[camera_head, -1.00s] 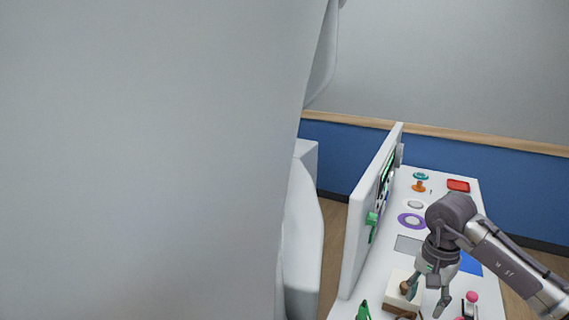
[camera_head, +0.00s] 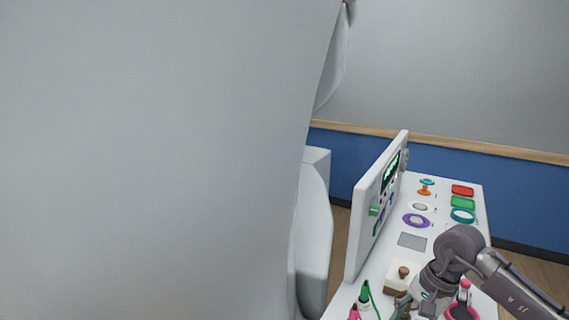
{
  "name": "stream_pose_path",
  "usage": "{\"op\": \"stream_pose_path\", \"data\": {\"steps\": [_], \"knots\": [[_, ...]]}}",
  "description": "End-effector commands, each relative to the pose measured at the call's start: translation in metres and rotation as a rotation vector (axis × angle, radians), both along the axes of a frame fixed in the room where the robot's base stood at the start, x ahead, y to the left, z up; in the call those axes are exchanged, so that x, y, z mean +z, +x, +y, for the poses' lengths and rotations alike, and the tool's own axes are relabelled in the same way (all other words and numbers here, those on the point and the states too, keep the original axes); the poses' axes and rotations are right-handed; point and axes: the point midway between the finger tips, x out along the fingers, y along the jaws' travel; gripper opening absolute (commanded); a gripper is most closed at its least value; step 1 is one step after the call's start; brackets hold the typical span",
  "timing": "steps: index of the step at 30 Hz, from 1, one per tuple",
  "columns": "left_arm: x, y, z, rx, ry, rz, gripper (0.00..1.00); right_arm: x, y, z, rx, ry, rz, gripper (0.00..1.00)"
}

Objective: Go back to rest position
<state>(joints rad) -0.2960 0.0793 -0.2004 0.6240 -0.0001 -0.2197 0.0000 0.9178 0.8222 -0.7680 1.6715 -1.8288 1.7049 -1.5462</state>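My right gripper (camera_head: 426,307) hangs at the bottom of the head view, over the near part of a white console desk (camera_head: 388,268). One finger spreads to the left, and the gripper looks open. Its fingertips are partly cut off by the lower edge, and I see nothing held in it. It is close to a cream block with a brown knob (camera_head: 403,272) on the desk. My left gripper is not in view.
A huge pale grey surface (camera_head: 150,160) fills the left half. An upright panel with a screen (camera_head: 378,205) borders the desk's left side. Red (camera_head: 462,190) and green (camera_head: 462,203) buttons, a purple ring (camera_head: 416,221), a green bottle-like item (camera_head: 365,292) and pink items stand on the desk.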

Motion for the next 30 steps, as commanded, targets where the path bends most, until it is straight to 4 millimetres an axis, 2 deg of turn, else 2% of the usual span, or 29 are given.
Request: {"op": "stream_pose_path", "data": {"steps": [5, 8, 11, 12, 14, 15, 17, 18, 20, 21, 23, 26, 28, 29, 30], "knots": [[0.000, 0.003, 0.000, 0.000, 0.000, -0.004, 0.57, -0.007, -0.005, 0.055, -0.027, 0.201, -0.012, 0.51], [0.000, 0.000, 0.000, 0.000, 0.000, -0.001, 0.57, -0.005, -0.011, 0.095, -0.064, 0.363, -0.007, 0.51], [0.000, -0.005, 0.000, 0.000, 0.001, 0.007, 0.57, 0.006, -0.021, 0.146, -0.134, 0.592, 0.025, 0.51], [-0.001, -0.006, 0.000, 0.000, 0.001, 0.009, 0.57, 0.015, -0.026, 0.168, -0.180, 0.714, 0.053, 0.51], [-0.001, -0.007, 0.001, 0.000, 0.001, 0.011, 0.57, 0.037, -0.034, 0.202, -0.277, 0.928, 0.119, 0.51], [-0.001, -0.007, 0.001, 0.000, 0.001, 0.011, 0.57, 0.054, -0.038, 0.219, -0.357, 1.078, 0.177, 0.51], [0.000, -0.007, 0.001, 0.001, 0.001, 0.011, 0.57, 0.083, -0.040, 0.233, -0.492, 1.297, 0.280, 0.51], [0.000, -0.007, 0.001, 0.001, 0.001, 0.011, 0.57, 0.100, -0.039, 0.236, -0.590, 1.436, 0.359, 0.51], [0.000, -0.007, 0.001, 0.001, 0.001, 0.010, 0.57, 0.123, -0.034, 0.231, -0.752, 1.634, 0.491, 0.51], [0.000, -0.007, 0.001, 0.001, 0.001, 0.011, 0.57, 0.134, -0.029, 0.223, -0.870, 1.759, 0.590, 0.51], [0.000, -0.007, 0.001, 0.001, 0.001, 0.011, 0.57, 0.142, -0.020, 0.203, -1.056, 1.933, 0.743, 0.51], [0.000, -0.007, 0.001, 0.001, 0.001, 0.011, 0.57, 0.132, -0.007, 0.159, -1.404, 2.182, 1.021, 0.51], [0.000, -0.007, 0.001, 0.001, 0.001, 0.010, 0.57, 0.106, -0.003, 0.124, -1.676, 2.321, 1.221, 0.51], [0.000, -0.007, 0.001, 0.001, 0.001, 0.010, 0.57, 0.091, -0.005, 0.111, 1.678, -2.210, -1.220, 0.51], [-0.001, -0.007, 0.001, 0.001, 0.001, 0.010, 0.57, 0.068, -0.009, 0.093, 1.635, -2.012, -1.178, 0.51]]}}
